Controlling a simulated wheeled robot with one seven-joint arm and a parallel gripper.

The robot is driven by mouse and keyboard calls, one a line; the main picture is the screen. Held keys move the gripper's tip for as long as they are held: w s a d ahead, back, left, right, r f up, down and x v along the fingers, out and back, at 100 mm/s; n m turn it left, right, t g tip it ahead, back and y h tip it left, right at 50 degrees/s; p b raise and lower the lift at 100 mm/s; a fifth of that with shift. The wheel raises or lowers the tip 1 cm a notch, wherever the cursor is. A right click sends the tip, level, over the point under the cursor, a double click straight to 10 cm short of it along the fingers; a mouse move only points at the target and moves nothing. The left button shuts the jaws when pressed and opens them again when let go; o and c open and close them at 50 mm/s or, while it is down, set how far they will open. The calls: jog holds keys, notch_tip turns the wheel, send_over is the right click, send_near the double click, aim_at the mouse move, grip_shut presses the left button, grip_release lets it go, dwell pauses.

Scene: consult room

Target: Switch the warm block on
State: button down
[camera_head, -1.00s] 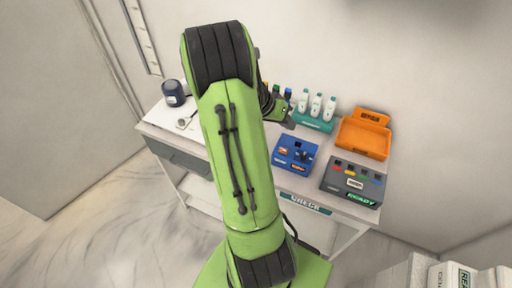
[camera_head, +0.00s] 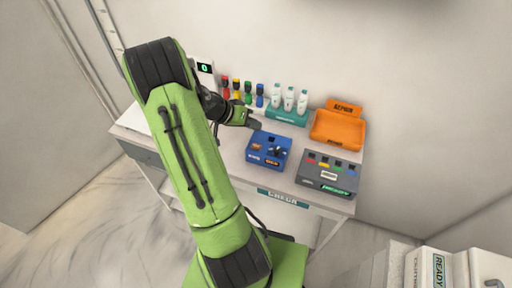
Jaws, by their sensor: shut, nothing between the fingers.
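The blue block (camera_head: 268,150) sits on the table and has a dark knob or lever on its top right. It has small labels on its front, one blue and one orange, too small to read; I take it to be the warm block. My gripper (camera_head: 257,125) is shut and empty, just above and behind the blue block's back left corner. It looks apart from the block, though the height between them is hard to tell. Which way the knob is set cannot be made out.
A teal rack (camera_head: 288,116) with white bottles stands behind, beside several colour-capped tubes (camera_head: 248,94) and a display (camera_head: 205,68) reading 0. An orange tray (camera_head: 337,130) and a grey box (camera_head: 328,174) with coloured slots are at right.

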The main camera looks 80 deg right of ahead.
jog(key=b, duration=0.4)
send_over(253, 146)
notch_tip(253, 146, down, 6)
jog(key=shift+f, duration=0.4)
dwell(1.3)
jog(key=shift+f+b, duration=0.4)
jog(key=shift+b, duration=0.35)
jog(key=shift+f+b, duration=0.4)
jog(key=shift+b, duration=0.1)
jog(key=shift+r, duration=0.1)
dwell(0.4)
jog(key=shift+r+p, duration=0.5)
jog(key=shift+r, duration=0.3)
